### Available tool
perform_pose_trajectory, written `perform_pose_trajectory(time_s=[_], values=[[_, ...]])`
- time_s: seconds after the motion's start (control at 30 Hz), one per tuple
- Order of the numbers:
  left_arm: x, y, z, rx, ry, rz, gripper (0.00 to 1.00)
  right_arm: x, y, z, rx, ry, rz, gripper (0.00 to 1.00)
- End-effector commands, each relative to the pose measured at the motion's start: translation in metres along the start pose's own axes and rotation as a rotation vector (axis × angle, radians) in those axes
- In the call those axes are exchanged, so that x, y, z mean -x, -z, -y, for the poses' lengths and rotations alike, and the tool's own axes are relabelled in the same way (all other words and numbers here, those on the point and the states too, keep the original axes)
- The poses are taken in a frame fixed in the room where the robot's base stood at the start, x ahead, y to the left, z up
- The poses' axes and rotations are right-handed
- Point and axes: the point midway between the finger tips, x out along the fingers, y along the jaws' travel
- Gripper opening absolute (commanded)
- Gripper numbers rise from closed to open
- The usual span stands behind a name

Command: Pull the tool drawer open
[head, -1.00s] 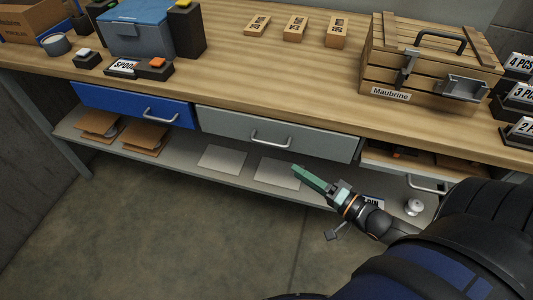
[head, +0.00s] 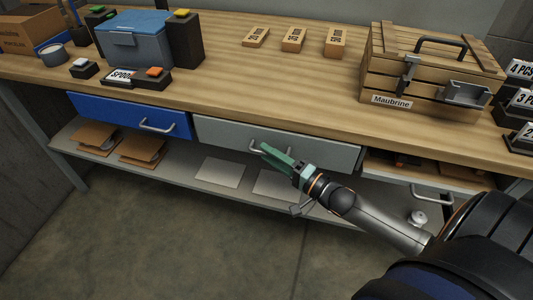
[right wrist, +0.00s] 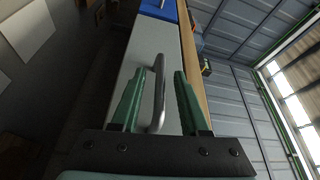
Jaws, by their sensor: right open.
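The grey drawer (head: 225,132) sits shut under the middle of the workbench, with a bar handle (head: 252,146) on its front. I cannot tell from any label whether this is the tool drawer. My right gripper (head: 267,148) is at this handle, its green fingers partly covering it. In the right wrist view the open fingers (right wrist: 160,73) stand on either side of the handle (right wrist: 160,100), with a gap showing. The blue drawer (head: 120,112) to the left is shut. The drawer on the right (head: 400,172) stands partly open. My left gripper is out of view.
A wooden crate (head: 440,75) labelled Maubrine, several small boxes and a blue-grey bin (head: 137,45) stand on the workbench top (head: 260,85). A lower shelf (head: 190,160) with brown packets and pale sheets runs under the drawers. The floor in front is clear.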

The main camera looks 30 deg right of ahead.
Motion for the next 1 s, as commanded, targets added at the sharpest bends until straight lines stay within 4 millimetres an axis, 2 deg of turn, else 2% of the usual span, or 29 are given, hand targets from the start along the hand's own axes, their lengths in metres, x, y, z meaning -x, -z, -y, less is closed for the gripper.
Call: perform_pose_trajectory(time_s=[0.13,0.47,0.87,1.0], values=[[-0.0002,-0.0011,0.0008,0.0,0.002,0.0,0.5,-0.0108,-0.0003,0.0005,0.0,0.002,0.001,0.45],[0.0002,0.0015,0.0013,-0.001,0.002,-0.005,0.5,-0.0133,-0.0003,0.0001,0.0,0.0,0.001,0.45],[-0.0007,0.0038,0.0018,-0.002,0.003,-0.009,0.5,-0.0131,-0.0004,0.0002,0.0,0.0,0.001,0.02],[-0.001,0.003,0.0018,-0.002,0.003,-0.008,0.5,-0.0131,-0.0004,0.0002,0.0,0.0,0.001,0.0]])
